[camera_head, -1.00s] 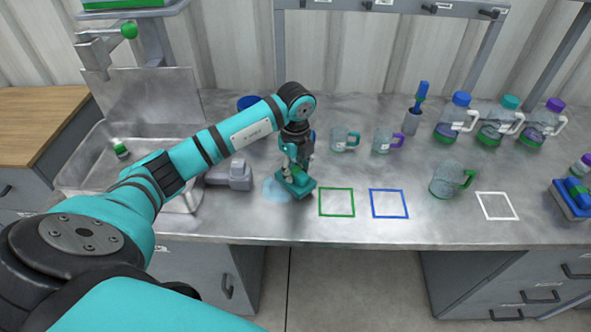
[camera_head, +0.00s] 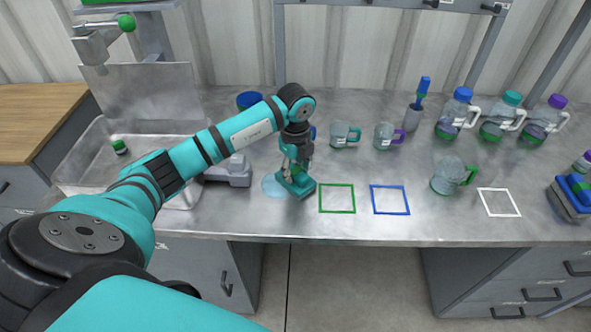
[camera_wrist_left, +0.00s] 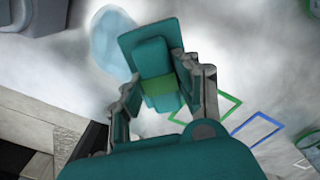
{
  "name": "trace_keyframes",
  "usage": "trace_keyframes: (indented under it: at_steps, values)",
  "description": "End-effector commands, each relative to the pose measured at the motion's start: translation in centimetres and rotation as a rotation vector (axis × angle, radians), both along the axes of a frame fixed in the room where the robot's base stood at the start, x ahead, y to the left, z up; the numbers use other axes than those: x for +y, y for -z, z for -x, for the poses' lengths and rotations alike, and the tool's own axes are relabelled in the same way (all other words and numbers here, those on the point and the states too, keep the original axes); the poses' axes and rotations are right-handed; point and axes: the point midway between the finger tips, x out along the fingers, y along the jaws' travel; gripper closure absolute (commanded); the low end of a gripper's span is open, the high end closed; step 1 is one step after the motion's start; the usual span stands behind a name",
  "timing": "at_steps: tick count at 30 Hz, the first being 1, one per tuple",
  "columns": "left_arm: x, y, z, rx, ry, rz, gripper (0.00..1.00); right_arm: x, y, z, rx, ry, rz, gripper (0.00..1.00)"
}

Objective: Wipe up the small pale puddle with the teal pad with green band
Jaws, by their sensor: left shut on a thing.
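The teal pad with green band (camera_head: 296,184) is held in my left gripper (camera_head: 297,168), which is shut on its grip. The pad is at the counter, just right of the small pale puddle (camera_head: 273,186). In the left wrist view the pad (camera_wrist_left: 150,53) sits between the fingers (camera_wrist_left: 160,95), with the green band across its grip. The puddle (camera_wrist_left: 112,42) shows there as a pale blue patch beside the pad, partly covered by it. I cannot tell whether the pad touches the counter. My right gripper is not in view.
A grey device (camera_head: 230,171) stands left of the puddle, by the sink (camera_head: 80,166). Green (camera_head: 337,198) and blue (camera_head: 389,199) outlined squares lie to the right. Mugs (camera_head: 344,135) and bottles (camera_head: 455,113) stand further back. A jug (camera_head: 447,177) stands near the white square (camera_head: 498,202).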

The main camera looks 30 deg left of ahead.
Motion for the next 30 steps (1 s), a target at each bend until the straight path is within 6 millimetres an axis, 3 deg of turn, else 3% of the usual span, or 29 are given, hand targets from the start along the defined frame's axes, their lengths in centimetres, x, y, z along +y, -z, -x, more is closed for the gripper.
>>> trace_keyframes:
  at_steps: [8, 30]
  values:
    - [0.3, 0.2, 0.2, 0.001, -0.001, -0.001, 0.95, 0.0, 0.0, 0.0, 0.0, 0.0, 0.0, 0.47]
    - [4.3, 0.2, 2.6, 0.001, -0.002, -0.002, 0.95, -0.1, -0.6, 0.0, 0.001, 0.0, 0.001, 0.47]
